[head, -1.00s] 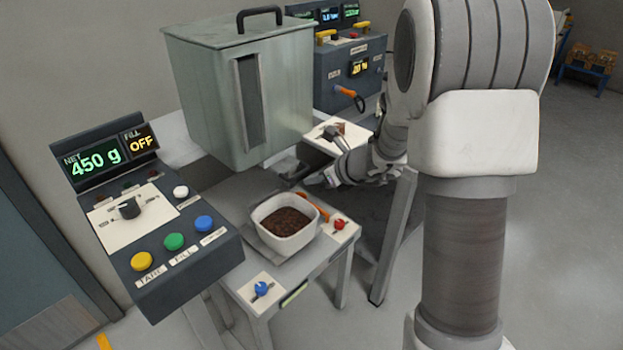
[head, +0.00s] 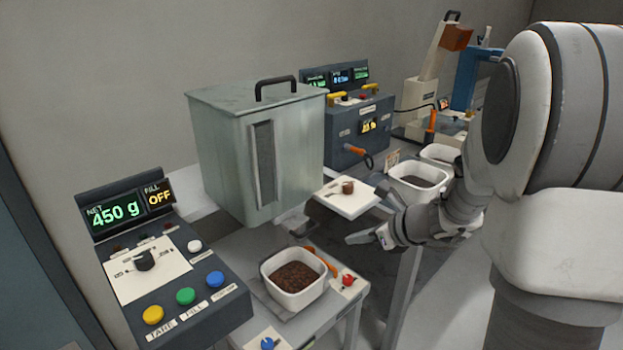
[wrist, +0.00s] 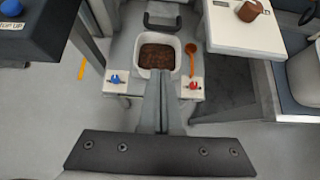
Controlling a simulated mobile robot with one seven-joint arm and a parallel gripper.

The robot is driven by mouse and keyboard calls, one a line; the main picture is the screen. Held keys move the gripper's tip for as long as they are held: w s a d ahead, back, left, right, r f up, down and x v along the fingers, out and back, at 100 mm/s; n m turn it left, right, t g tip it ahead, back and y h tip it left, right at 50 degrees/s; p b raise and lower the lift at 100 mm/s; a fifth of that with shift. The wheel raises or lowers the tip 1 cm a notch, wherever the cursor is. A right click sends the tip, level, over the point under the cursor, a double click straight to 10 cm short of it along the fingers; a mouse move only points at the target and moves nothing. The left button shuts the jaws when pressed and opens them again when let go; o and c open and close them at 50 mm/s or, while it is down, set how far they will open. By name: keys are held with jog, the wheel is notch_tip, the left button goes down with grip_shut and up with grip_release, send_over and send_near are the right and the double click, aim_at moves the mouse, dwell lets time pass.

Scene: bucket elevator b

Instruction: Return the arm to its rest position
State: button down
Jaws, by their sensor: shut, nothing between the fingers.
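My gripper (head: 366,237) is at the end of my arm in the head view, to the right of the filled white bin and apart from it. In the wrist view my gripper (wrist: 160,76) has its fingers pressed together with nothing between them. The white bin (head: 295,297) holds dark brown material and stands on the small scale table below the grey hopper. It also shows beyond my fingers in the wrist view (wrist: 143,68).
The grey hopper (head: 217,155) stands left of my gripper. The control panel (head: 180,268) reads 450 g and OFF. A white plate (head: 345,203) with a brown cup lies behind my gripper. More white bins (head: 412,194) stand behind my arm. Open floor shows at the right.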

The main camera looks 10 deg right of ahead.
jog(key=s+a+r+n+g+p, duration=0.3)
jog(key=s+a+r+n+p, duration=0.35)
jog(key=s+r+n, duration=0.75)
jog(key=s+d+r+n+h+p, duration=0.2)
jog(key=s+r+n+h, duration=0.3)
jog(key=s+n, duration=0.5)
jog(key=d+n, duration=0.1)
jog(key=n, duration=0.3)
jog(key=shift+r+n+h, duration=0.2)
jog(key=shift+n+h, duration=0.2)
